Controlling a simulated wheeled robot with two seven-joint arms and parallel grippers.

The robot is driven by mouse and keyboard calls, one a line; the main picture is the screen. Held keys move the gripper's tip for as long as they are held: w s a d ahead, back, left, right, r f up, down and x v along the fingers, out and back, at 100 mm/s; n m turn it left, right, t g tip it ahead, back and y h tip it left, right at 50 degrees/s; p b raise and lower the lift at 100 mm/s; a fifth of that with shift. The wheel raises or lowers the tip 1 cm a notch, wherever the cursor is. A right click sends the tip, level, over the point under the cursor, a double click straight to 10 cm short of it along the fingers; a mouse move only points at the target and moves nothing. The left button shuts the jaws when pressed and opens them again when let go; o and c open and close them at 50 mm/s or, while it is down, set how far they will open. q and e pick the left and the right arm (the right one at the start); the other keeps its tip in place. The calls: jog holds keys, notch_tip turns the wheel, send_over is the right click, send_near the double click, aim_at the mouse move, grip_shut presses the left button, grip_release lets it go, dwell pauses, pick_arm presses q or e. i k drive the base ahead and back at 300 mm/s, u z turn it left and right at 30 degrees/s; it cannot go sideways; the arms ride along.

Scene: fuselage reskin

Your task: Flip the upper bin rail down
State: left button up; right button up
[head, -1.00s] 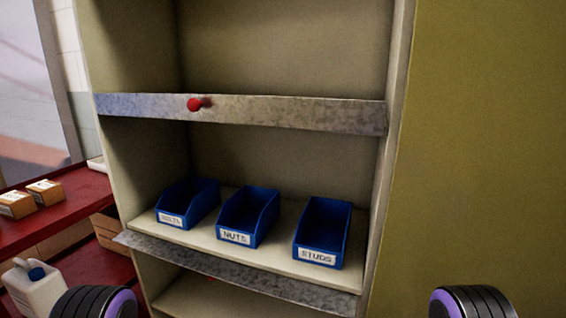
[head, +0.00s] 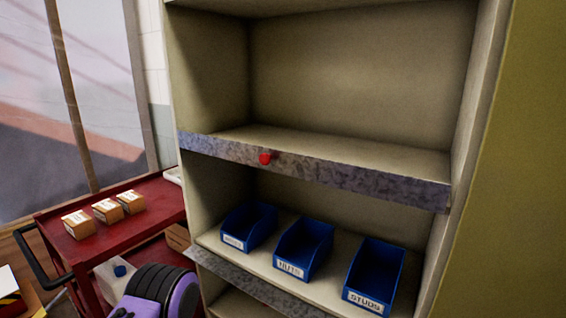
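The upper bin rail (head: 330,176) is a grey mottled metal strip across the front edge of the cabinet's upper shelf. It has a red knob (head: 265,158) left of its middle. The bare shelf surface (head: 350,148) shows behind its top edge. I cannot tell whether the rail stands above the shelf edge or hangs below it. A lower metal rail (head: 240,281) runs along the shelf with the bins. Neither gripper is in view. A black ribbed and purple part of my own arm shows at the lower left, well apart from the upper rail.
Blue bins (head: 249,227), (head: 303,249), (head: 374,277) stand on the lower shelf. A red cart (head: 120,238) with several small boxes (head: 107,210) and a white jug (head: 115,275) stands left of the cabinet. The space before the upper rail looks clear.

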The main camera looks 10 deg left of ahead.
aim_at(419, 193)
jog(key=z, duration=3.1)
jog(key=k, duration=1.95)
jog(key=u, duration=1.4)
